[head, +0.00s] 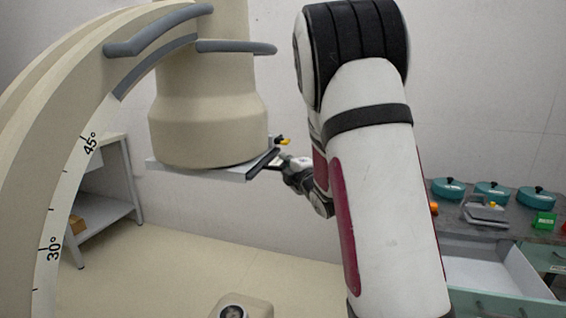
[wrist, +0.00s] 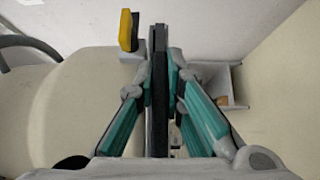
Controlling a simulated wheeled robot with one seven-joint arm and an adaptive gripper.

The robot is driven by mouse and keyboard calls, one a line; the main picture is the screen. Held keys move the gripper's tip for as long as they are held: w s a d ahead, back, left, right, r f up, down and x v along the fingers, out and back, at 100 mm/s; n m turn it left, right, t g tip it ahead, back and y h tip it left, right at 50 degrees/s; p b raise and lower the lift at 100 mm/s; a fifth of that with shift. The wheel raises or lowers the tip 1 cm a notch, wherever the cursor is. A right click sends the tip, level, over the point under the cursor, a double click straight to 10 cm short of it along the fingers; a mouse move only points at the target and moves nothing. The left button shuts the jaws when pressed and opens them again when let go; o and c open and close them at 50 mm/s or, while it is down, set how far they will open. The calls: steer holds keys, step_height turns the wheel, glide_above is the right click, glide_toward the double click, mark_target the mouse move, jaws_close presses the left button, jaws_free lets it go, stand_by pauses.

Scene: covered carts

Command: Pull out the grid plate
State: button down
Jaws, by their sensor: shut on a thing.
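The grid plate shows as a dark edge bar (head: 262,163) at the right end of a flat light-grey holder (head: 205,172) under the big beige cylinder (head: 205,120). In the wrist view the plate (wrist: 158,100) is a thin black slab seen edge-on between the fingers. My gripper (head: 284,166) reaches it from the right. In the wrist view my gripper (wrist: 161,88) has its two teal-and-grey fingers closed on both sides of the slab. A yellow latch (head: 284,141) stands beside the bar; it also shows in the wrist view (wrist: 130,30). How far the plate sits inside the holder is hidden.
A beige curved arm (head: 60,130) with angle marks fills the left. A grey shelf (head: 110,206) stands behind it. At right, a counter holds teal pots (head: 493,190) above an open drawer (head: 490,268). The floor below my gripper is clear.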

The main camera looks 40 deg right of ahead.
steer(key=shift+s+d, duration=0.2)
steer(key=shift+s+d, duration=0.2)
steer(key=shift+s, duration=0.1)
steer(key=shift+s+d, duration=1)
steer(key=shift+s, duration=0.3)
steer(key=shift+s+d+p, duration=0.25)
steer(key=shift+p, duration=0.05)
steer(key=shift+s+d, duration=0.4)
steer(key=shift+s, duration=0.1)
steer(key=shift+s+d, duration=0.2)
steer(key=shift+s, duration=0.1)
steer(key=shift+s+d, duration=0.15)
steer(key=shift+s, duration=0.1)
steer(key=shift+s+d, duration=0.25)
steer(key=shift+s+d+p, duration=0.35)
steer(key=shift+s+d, duration=0.65)
steer(key=shift+s, duration=0.3)
